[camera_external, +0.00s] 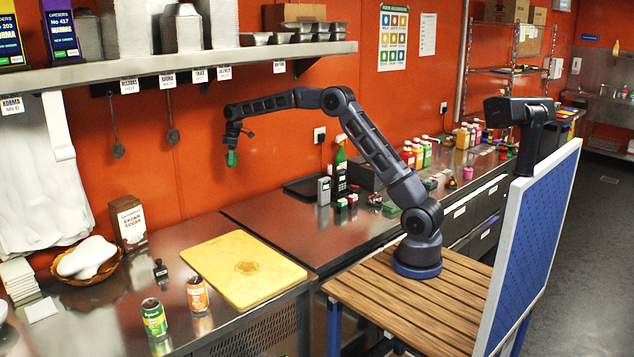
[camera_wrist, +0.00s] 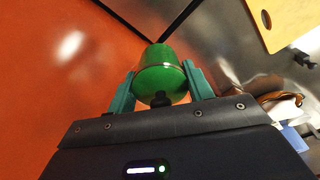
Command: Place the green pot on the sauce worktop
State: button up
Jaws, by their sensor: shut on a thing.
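The green pot (camera_wrist: 160,72) is between the two teal fingers of my gripper (camera_wrist: 160,90) in the wrist view. My gripper is shut on it. In the external view the green pot (camera_external: 231,159) hangs small below the end of my arm, in front of the orange wall and above the steel worktops. It is held in the air, clear of the surfaces. I cannot tell from the labels which surface is the sauce worktop. A steel worktop (camera_external: 265,212) lies below the arm, and another steel worktop (camera_external: 100,310) is at the front left.
A black tray (camera_external: 303,187) and several bottles stand farther right. Ladles hang under a wall shelf (camera_external: 170,65).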

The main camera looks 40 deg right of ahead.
jog(key=w+d+m, duration=0.3)
jog(key=d+m, duration=0.1)
jog(key=d, duration=3.3)
jog(key=s+d+m+h, duration=0.1)
jog(key=s+d+m, duration=0.3)
jog(key=d, duration=1.1)
jog(key=s+d+m, duration=0.1)
jog(key=s+d, duration=0.4)
jog(key=d, duration=1.1)
jog(key=s+d+f+m+h, duration=0.1)
jog(key=s+d+m, duration=0.2)
jog(key=s+d, duration=0.85)
jog(key=s+d+f+m, duration=0.1)
jog(key=s+d+m, duration=0.1)
jog(key=s+d, duration=0.95)
jog(key=s+d+f+m, duration=0.1)
jog(key=s+d+m, duration=0.2)
jog(key=s+d, duration=0.95)
jog(key=s+d+m, duration=0.3)
jog(key=s+d, duration=0.6)
jog(key=s, duration=0.6)
jog(key=shift+h, duration=0.3)
jog(key=f, duration=1.9)
jog(key=shift+s+f, duration=0.2)
jog(key=shift+f, duration=0.05)
